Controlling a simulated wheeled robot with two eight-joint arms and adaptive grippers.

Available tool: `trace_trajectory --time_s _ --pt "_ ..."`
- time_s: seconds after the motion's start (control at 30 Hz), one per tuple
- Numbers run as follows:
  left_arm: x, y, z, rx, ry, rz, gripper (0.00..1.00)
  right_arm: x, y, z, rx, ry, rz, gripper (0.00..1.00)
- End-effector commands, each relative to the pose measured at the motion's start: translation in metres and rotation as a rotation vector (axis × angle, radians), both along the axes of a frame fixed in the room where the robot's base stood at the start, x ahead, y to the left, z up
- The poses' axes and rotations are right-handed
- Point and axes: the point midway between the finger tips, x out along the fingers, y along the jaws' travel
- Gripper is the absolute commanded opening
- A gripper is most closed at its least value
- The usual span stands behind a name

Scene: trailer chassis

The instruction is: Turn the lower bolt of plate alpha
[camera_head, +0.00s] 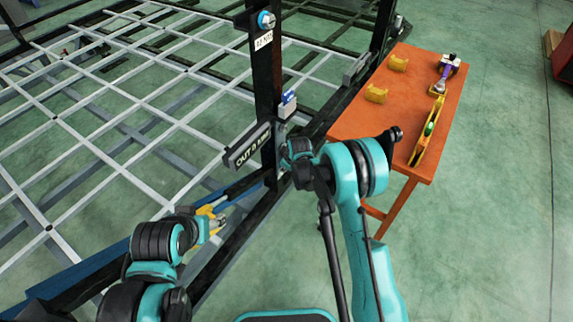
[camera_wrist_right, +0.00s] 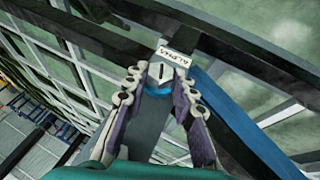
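In the right wrist view, a white label (camera_wrist_right: 173,55) reading ALPHA upside down sits on a grey plate. Just below it is a bolt head (camera_wrist_right: 160,72) with a dark slot, above a blue ring (camera_wrist_right: 158,91). My right gripper (camera_wrist_right: 161,78) has its two fingers apart, one on each side of the bolt head; I cannot tell whether they touch it. In the head view the right wrist (camera_head: 300,160) hides the right fingertips and that bolt. My left gripper (camera_head: 212,221) is low over the chassis rail, and its finger gap is unclear.
The chassis has a dark post (camera_head: 265,75) with a blue-ringed knob (camera_head: 266,20) and a white label. A dark display bar (camera_head: 249,148) juts beside my right wrist. An orange table (camera_head: 405,92) with yellow parts and tools stands right.

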Motion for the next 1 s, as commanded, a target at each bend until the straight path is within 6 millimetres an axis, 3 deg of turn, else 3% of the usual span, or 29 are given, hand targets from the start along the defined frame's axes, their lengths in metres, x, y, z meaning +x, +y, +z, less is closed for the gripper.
trace_trajectory --time_s 0.43,1.0 --pt "0.0 0.0 0.0016 0.0 0.0 0.0 0.58 0.0015 -0.0013 0.0006 0.032 0.045 -0.001 0.0" --pt "-0.0001 0.0 0.0027 0.0 0.0 0.0 0.58 0.0077 -0.0066 0.0 0.263 0.363 -0.001 0.0"
